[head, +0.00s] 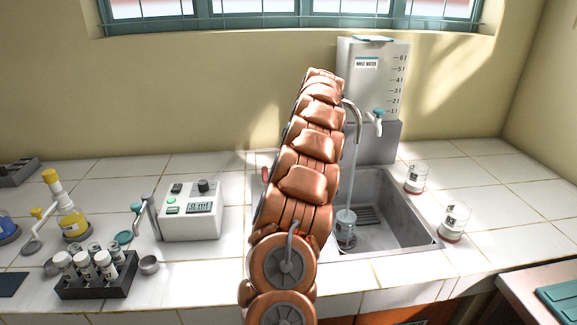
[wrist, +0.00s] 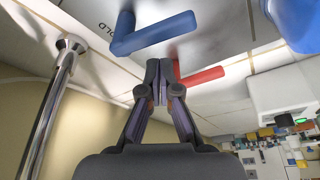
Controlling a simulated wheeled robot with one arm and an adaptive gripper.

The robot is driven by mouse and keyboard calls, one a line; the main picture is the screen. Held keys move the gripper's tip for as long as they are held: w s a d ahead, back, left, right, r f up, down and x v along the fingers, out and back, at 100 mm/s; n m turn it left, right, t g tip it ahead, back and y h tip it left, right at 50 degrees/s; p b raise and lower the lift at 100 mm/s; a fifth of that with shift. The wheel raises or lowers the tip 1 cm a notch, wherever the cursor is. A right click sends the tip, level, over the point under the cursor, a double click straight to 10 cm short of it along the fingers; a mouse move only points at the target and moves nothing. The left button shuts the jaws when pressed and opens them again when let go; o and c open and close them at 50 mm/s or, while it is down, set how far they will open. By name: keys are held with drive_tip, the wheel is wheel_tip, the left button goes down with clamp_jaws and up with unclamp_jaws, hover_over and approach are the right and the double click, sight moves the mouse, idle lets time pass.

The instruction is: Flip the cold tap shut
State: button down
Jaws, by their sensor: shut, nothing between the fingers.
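The cold tap's blue lever (wrist: 155,34) shows in the wrist view beside an upside-down label that reads as COLD (wrist: 106,29). A red lever (wrist: 198,77) lies just right of my fingertips. My gripper (wrist: 159,68) is shut and empty, its tips between the two levers and close to the blue one; I cannot tell if they touch. In the head view my arm hides the gripper and the blue lever.
A white water tank (head: 366,80) with a small tap stands behind the sink. A white meter (head: 191,213), a dark rack of tubes (head: 97,272) and yellow bottles (head: 68,208) stand on the left counter.

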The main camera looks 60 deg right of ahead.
wheel_tip(320, 180, up, 8)
drive_tip(key=shift+r, duration=0.25)
idle(0.5)
drive_tip(key=shift+r, duration=0.1)
idle(0.7)
